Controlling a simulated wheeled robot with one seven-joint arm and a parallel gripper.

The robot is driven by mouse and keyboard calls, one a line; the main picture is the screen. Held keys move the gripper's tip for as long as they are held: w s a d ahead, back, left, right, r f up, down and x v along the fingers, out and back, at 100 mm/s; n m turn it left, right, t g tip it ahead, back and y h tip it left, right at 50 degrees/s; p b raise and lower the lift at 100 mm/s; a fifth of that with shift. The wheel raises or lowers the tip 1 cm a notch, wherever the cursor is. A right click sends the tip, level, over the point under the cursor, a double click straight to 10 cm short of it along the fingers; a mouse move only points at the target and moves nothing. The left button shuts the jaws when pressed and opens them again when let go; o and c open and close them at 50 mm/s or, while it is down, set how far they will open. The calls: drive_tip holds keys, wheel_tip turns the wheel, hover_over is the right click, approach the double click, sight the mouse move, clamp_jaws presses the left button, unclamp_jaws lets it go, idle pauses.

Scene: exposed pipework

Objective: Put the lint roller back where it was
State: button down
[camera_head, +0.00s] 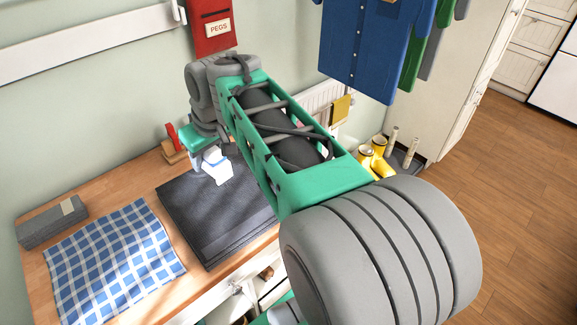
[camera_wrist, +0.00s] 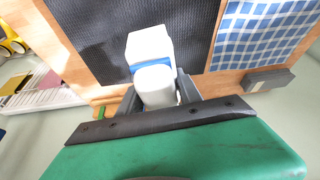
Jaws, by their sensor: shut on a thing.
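The lint roller (camera_head: 217,168), a white thing with a blue band, hangs below my gripper (camera_head: 208,158) in the head view, over the back of a dark grey mat (camera_head: 215,215). The wrist view also shows the lint roller (camera_wrist: 151,46) between the two dark fingers of my gripper (camera_wrist: 157,92). The fingers are shut on it, one on each side. Whether its lower end touches the mat I cannot tell. My arm hides part of the counter to the right.
A blue checked cloth (camera_head: 112,262) and a grey folded stack (camera_head: 52,224) lie on the wooden counter (camera_head: 105,193) to the left. A red item on a wooden block (camera_head: 175,152) stands behind my gripper. A red PEGS bag (camera_head: 212,28) and a blue shirt (camera_head: 362,48) hang above.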

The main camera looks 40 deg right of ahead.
drive_tip(key=s+d+n+y+b, duration=0.1)
drive_tip(key=s+d+n+b, duration=0.3)
drive_tip(key=s+d, duration=1.05)
drive_tip(key=shift+m, duration=0.3)
drive_tip(key=w+d+f+b, duration=0.1)
drive_tip(key=w+d+f, duration=0.2)
drive_tip(key=w, duration=0.1)
drive_tip(key=w+d+f, duration=0.3)
drive_tip(key=w, duration=0.1)
drive_tip(key=w+d+f+b, duration=0.1)
drive_tip(key=w+d+f, duration=0.2)
drive_tip(key=w+d, duration=0.1)
drive_tip(key=shift+w+f+b, duration=0.15)
drive_tip(key=shift+f+b, duration=0.15)
drive_tip(key=shift+f, duration=0.1)
wheel_tip(320, 180, down, 3)
drive_tip(key=shift+w+d+r+b, duration=0.1)
drive_tip(key=shift+w+b, duration=0.05)
drive_tip(key=shift+b, duration=0.3)
drive_tip(key=shift+f, duration=0.3)
drive_tip(key=shift+f, duration=0.1)
drive_tip(key=c, duration=0.8)
unclamp_jaws()
